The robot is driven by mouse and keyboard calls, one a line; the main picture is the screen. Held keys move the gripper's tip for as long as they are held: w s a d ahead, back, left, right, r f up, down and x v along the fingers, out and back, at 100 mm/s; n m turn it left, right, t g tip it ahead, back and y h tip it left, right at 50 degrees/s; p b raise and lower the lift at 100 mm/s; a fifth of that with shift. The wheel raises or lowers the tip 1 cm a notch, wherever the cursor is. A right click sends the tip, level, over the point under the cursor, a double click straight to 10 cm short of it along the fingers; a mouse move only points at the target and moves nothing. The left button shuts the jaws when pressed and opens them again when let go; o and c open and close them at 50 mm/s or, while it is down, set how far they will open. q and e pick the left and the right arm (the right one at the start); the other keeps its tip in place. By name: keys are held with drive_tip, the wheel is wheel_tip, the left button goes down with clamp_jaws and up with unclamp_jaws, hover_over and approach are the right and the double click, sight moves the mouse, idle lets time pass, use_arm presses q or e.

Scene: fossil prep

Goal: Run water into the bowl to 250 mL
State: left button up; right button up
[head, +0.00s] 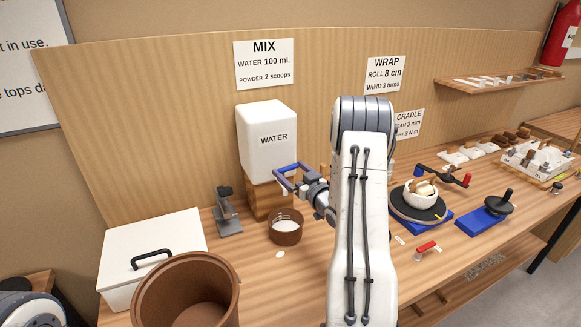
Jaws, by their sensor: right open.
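A white tank marked WATER (267,145) stands on a wooden block (264,202) at the back of the bench. A brown bowl (285,238) sits upright on the bench in front of the block; its inside looks whitish, and I cannot read a water level. My right gripper (287,179) is open at the lower front of the tank, above the bowl. A small pale part shows by its fingers, perhaps the tap, but the gripper largely hides it. I cannot tell whether they touch. No running water is visible. My left gripper is out of view.
A MIX card (264,63) reads water 100 mL, powder 2 scoops. A grey stand (228,213) is left of the bowl. A white lidded box (150,250) and a large brown bucket (190,290) fill the front left. A turntable (418,207) stands right of my arm.

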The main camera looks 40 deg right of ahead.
drive_tip(key=shift+w, duration=0.2)
drive_tip(key=shift+c, duration=0.3)
drive_tip(key=c, duration=1)
drive_tip(key=shift+w+d+n+g+y+b, duration=0.15)
drive_tip(key=shift+n+y+b, duration=0.4)
drive_tip(key=shift+y, duration=0.45)
drive_tip(key=shift+w+n+g+y+b, duration=0.1)
drive_tip(key=shift+n+y+b, duration=0.3)
drive_tip(key=shift+n+y, duration=0.45)
drive_tip(key=shift+w+d+n+g+y+b, duration=0.15)
drive_tip(key=shift+n+y+b, duration=0.35)
drive_tip(key=shift+y, duration=0.65)
drive_tip(key=o, duration=1.1)
drive_tip(key=shift+c, duration=0.2)
